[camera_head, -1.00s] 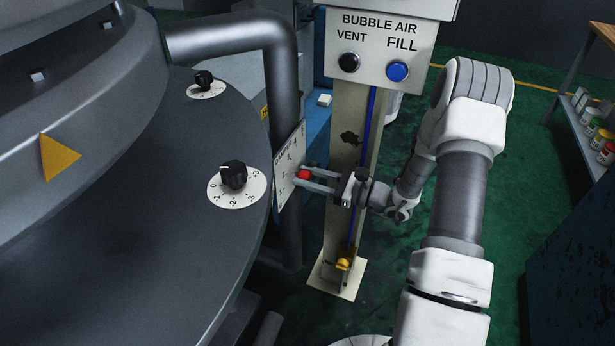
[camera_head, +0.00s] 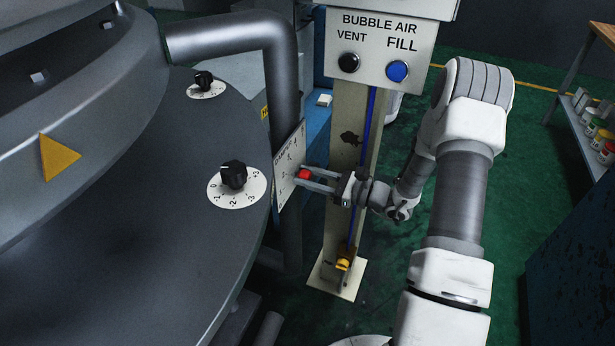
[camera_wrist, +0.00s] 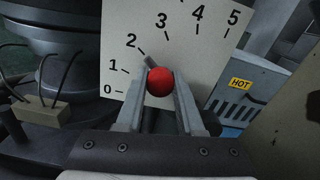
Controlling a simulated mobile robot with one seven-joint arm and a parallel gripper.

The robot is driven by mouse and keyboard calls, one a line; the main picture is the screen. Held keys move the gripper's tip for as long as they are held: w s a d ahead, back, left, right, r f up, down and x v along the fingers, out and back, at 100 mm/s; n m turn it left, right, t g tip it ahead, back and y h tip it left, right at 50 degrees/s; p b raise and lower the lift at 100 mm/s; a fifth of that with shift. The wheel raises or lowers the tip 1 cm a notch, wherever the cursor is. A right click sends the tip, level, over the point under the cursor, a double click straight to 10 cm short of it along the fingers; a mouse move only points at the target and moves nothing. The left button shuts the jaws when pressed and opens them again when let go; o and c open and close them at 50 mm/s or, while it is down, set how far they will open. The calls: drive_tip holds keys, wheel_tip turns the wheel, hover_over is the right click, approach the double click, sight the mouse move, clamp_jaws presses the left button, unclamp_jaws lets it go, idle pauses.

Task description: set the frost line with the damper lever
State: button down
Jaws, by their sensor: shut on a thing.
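The damper lever has a red ball knob (camera_head: 304,174), which also shows in the wrist view (camera_wrist: 160,81). My gripper (camera_head: 308,176) is shut on this knob, with one finger on each side in the wrist view (camera_wrist: 160,90). The white damper scale plate (camera_head: 289,168) stands just beyond it. Its marks from 0 to 5 read clearly in the wrist view (camera_wrist: 195,60). The short grey lever tip above the knob points close to the 2 mark. The rest of the lever is hidden behind the knob and fingers.
A black dial (camera_head: 234,175) sits on the dark round machine left of the plate. A thick grey pipe (camera_head: 283,80) runs down behind the plate. The bubble air panel (camera_head: 378,50) stands on a cream post behind my gripper. A yellow HOT label (camera_wrist: 241,83) is at right.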

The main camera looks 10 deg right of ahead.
drive_tip(key=shift+s+f, duration=0.1)
drive_tip(key=shift+s, duration=0.1)
idle(0.3)
drive_tip(key=shift+w+d+r+m+p, duration=0.2)
drive_tip(key=shift+r+m+p, duration=0.35)
drive_tip(key=shift+m+p, duration=0.55)
drive_tip(key=p, duration=0.1)
drive_tip(key=w+r+m+p, duration=0.1)
drive_tip(key=shift+d+m+p, duration=0.3)
drive_tip(key=shift+p, duration=0.05)
drive_tip(key=shift+w+d+r+m+p, duration=0.2)
drive_tip(key=shift+w+d+m+p, duration=0.1)
drive_tip(key=shift+w+m+p, duration=0.45)
drive_tip(key=shift+w+d+r+m+p, duration=0.25)
drive_tip(key=shift+m+p, duration=0.3)
drive_tip(key=shift+m, duration=0.4)
drive_tip(key=shift+d+f, duration=0.1)
drive_tip(key=shift+f, duration=0.05)
